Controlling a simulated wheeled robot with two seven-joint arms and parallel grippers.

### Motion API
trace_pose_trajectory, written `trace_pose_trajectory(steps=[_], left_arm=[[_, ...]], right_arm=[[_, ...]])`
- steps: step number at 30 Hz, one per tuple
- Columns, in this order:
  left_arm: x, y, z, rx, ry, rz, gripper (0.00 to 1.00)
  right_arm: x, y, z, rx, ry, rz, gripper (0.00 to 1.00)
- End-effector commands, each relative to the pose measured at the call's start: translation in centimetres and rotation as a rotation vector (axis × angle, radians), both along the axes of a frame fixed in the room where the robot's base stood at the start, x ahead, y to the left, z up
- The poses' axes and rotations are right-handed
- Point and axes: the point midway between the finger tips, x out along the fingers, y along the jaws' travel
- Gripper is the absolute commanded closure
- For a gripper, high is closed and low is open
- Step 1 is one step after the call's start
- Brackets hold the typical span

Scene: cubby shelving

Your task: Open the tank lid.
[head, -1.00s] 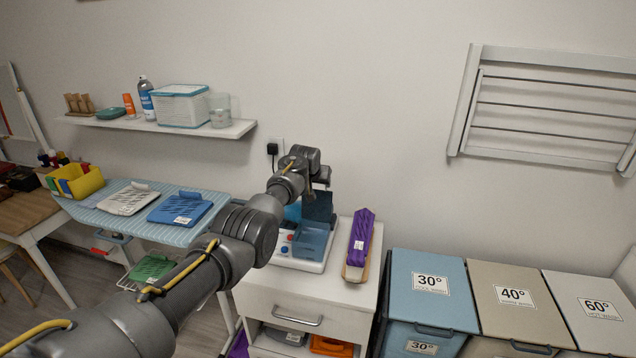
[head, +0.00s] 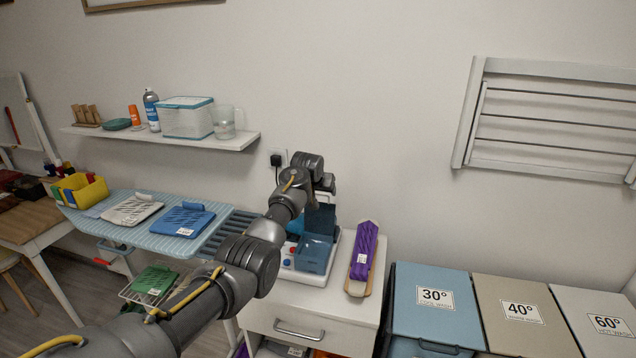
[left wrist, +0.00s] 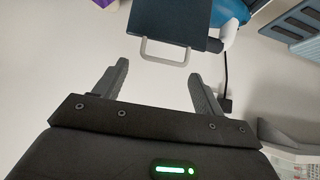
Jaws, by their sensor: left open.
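The tank (head: 312,256) is a translucent blue box on a white-based appliance on the cabinet in the head view. Its dark blue lid (head: 320,220) appears raised, standing steeply at the tank's back edge. In the left wrist view the lid (left wrist: 172,20) is a dark flat panel with a grey loop handle (left wrist: 165,52) on its near edge. My left gripper (left wrist: 158,72) is open and empty, with the handle just beyond and between its fingertips, not visibly touching. In the head view its fingers are mostly hidden near the lid's top. My right gripper is not in view.
A purple-wrapped item (head: 363,258) lies right of the appliance on the white cabinet (head: 290,292). An ironing board (head: 165,240) is to the left, and a wall shelf (head: 160,136) is above it. Laundry bins (head: 435,300) stand at the right. A black plug (head: 276,160) is on the wall.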

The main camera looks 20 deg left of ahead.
Motion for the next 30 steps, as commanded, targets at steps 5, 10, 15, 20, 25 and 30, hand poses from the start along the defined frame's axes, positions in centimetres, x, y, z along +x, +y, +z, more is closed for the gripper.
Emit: trace_pose_trajectory(steps=[5, 10, 15, 20, 25, 30], left_arm=[[-1.7, -0.5, 1.9, 0.001, -0.005, -0.003, 0.3], [-3.3, -1.0, 3.9, 0.001, -0.005, -0.005, 0.3], [-4.6, -1.3, 5.5, 0.002, -0.004, -0.006, 0.3], [-5.0, -1.4, 6.1, 0.002, -0.003, -0.006, 0.3], [-5.1, -1.4, 6.2, 0.001, -0.002, -0.006, 0.3], [-5.1, -1.4, 6.2, 0.001, -0.002, -0.006, 0.3]], right_arm=[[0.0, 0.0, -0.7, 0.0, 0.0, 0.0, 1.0], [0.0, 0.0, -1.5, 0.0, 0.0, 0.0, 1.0], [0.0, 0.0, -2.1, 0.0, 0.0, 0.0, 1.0], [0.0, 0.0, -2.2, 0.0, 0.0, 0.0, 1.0], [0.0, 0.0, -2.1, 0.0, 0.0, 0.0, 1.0], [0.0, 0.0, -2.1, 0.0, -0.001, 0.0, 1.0]])
